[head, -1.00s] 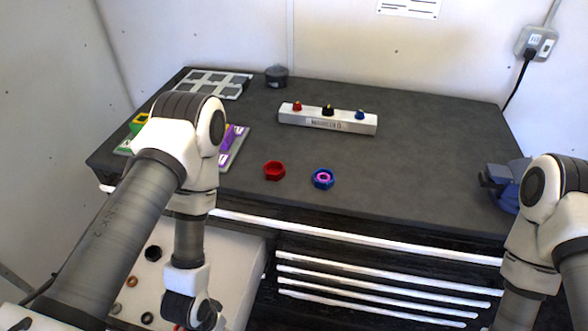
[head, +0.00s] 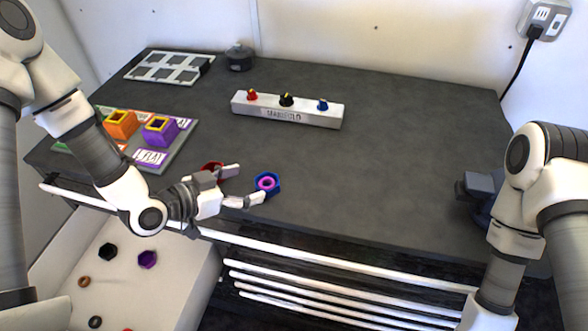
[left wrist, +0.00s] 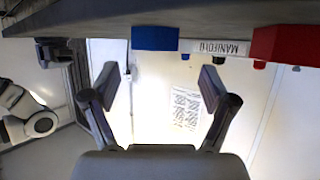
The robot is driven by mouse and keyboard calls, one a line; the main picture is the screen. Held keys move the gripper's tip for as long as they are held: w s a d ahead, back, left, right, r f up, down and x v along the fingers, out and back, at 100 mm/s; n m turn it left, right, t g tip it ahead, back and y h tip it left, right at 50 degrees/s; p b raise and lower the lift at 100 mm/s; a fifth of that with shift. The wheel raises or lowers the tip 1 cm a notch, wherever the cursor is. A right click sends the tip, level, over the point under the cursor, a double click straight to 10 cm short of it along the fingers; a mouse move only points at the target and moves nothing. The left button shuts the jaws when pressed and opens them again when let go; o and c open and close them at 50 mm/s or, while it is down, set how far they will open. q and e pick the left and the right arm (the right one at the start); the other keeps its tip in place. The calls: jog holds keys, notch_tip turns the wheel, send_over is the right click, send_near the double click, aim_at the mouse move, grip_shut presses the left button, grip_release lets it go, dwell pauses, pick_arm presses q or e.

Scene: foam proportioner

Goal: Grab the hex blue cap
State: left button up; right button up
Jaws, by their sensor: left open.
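The hex blue cap (head: 276,187) sits on the dark tabletop near its front edge, with a pink-purple ring inside it. My left gripper (head: 243,185) is open and low over the table, just left of the blue cap, with its fingers pointing toward it. The near fingertip is close to the cap's lower left side; I cannot tell if they touch. In the left wrist view, upside down, the blue cap (left wrist: 155,38) lies ahead, between the directions of the open fingers (left wrist: 157,85). My right gripper is out of view below the right arm.
A red cap (head: 209,167) is partly hidden behind my left gripper. A manifold block (head: 285,113) with red, black and blue knobs stands farther back. A colored tray (head: 181,151) is at left, a blue-grey device (head: 478,188) at right. The middle right tabletop is clear.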

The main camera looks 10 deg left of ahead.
aim_at(264, 184)
pick_arm(q)
jog(key=shift+s+a, duration=0.15)
jog(key=shift+s, duration=0.45)
jog(key=p+x, duration=0.1)
jog(key=x, duration=0.5)
jog(key=shift+w+f+p, duration=0.1)
jog(key=shift+f+p, duration=0.25)
jog(key=shift+s+r, duration=0.1)
jog(key=shift+s, duration=0.2)
jog(key=shift+s+a, duration=0.1)
jog(key=shift+c, duration=1.4)
jog(key=c, duration=1)
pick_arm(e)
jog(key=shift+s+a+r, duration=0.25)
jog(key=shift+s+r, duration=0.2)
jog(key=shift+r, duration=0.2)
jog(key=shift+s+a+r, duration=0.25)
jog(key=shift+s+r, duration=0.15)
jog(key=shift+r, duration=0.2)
